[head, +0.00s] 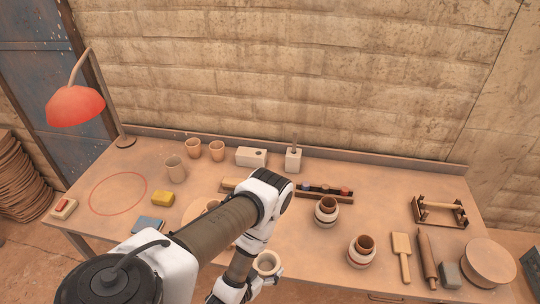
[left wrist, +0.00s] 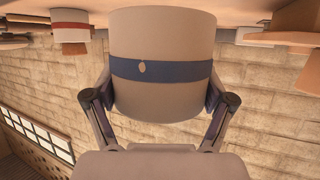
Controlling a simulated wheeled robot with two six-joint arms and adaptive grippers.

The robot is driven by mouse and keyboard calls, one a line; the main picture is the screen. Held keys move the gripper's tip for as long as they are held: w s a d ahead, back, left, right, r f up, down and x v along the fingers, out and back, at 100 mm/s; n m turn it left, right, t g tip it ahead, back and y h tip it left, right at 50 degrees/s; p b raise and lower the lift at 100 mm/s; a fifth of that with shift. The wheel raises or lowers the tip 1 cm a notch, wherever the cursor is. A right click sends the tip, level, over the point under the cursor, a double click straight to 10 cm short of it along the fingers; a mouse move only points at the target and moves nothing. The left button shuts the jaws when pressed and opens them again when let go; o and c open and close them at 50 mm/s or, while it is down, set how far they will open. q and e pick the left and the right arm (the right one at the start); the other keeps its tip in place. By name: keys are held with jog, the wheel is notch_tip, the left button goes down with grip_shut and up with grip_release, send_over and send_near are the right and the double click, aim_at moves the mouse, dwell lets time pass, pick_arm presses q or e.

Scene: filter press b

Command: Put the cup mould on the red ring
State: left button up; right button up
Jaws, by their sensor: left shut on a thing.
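My left gripper (head: 264,276) is shut on the cup mould (head: 268,262), a pale round cup with an open top, near the front edge of the table. In the left wrist view the cup mould (left wrist: 160,40) shows a dark blue band with a small pale spot, and the fingers of the left gripper (left wrist: 160,100) grip it from both sides. The red ring (head: 118,194) is a thin outline on the table's left part, well apart from the cup mould. Nothing stands inside it. My right gripper is not in view.
A yellow block (head: 162,199) and a clay cup (head: 175,168) are right of the ring. A blue item (head: 148,225) lies in front. A red-topped box (head: 64,208) is left of the ring, below the red lamp (head: 75,106). Two banded pots (head: 326,212) (head: 361,252) stand to the right.

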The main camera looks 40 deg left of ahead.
pick_arm(q)
jog(key=shift+s+r+p, duration=0.2)
jog(key=shift+r+p, duration=0.1)
jog(key=shift+s+d+f, duration=0.1)
jog(key=shift+s+f, duration=0.05)
jog(key=shift+f, duration=0.1)
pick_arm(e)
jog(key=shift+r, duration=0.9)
pick_arm(q)
jog(key=shift+f, duration=0.1)
